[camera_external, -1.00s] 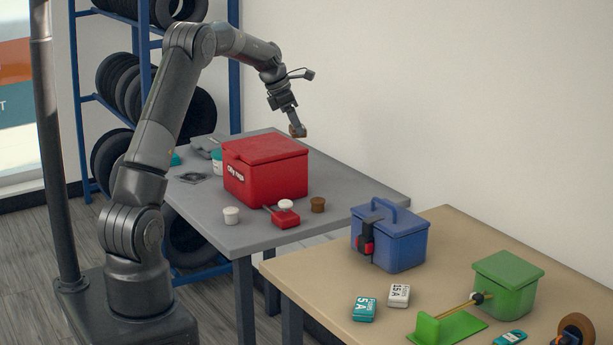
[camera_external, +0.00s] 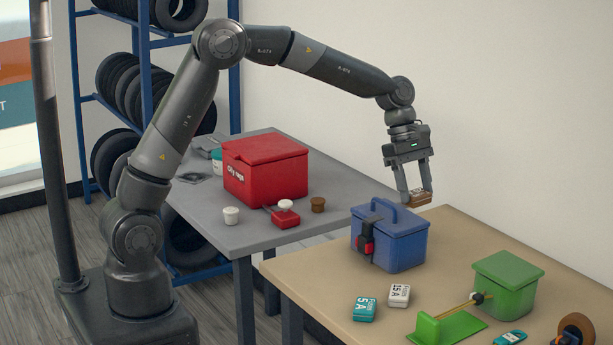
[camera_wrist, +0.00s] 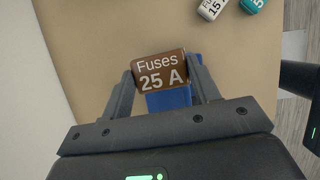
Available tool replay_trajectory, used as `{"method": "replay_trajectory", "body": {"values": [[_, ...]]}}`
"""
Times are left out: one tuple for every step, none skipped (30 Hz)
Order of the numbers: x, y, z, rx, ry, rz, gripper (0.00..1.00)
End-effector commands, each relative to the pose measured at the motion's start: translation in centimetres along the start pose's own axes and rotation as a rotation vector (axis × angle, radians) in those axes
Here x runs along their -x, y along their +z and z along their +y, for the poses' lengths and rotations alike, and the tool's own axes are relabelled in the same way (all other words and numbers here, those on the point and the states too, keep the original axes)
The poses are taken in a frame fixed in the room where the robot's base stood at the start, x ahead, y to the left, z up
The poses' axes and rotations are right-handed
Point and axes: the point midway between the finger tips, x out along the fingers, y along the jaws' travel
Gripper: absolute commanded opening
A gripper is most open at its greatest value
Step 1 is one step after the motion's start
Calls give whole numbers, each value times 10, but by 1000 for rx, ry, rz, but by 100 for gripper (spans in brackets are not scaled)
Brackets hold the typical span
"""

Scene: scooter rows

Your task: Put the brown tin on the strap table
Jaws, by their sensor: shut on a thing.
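My gripper (camera_external: 414,192) is shut on the brown tin (camera_external: 419,199), holding it in the air above the blue box's back right side. In the wrist view the brown tin (camera_wrist: 160,70) reads "Fuses 25 A" and sits between the two fingers (camera_wrist: 163,88). The tan table (camera_external: 455,240), which bears a blue box with a dark strap and red buckle, looks to be the strap table. It fills much of the wrist view (camera_wrist: 85,35). The tin is apart from the tabletop.
The blue box (camera_external: 403,250) is close below my gripper. A teal tin (camera_external: 364,309), a white tin (camera_external: 399,295), a green box (camera_external: 508,283) and a tape roll (camera_external: 577,331) stand on the tan table. The grey table (camera_external: 340,215) bears a red box (camera_external: 265,172). The tan table's back middle is clear.

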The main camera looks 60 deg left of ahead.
Motion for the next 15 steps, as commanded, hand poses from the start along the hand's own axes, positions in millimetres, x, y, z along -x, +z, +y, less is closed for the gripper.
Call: {"method": "replay_trajectory", "body": {"values": [[-10, 24, -17, -60, -24, 2, 33], [-16, 36, -27, -93, -37, 3, 33], [-22, 52, -39, -137, -53, 5, 33], [-26, 63, -48, -168, -64, 5, 33], [-31, 73, -58, -198, -76, 6, 33], [-36, 85, -70, -233, -89, 7, 33], [-39, 92, -78, -257, -98, 8, 33], [-42, 100, -85, -280, -106, 8, 33], [-45, 108, -94, -307, -116, 9, 33], [-47, 113, -100, -325, -122, 10, 33], [-50, 118, -106, -344, -129, 11, 33], [-52, 124, -113, -361, -135, 12, 33], [-54, 128, -118, -376, -141, 12, 33], [-56, 132, -123, -391, -147, 12, 33], [-58, 136, -129, -406, -152, 13, 33]]}}
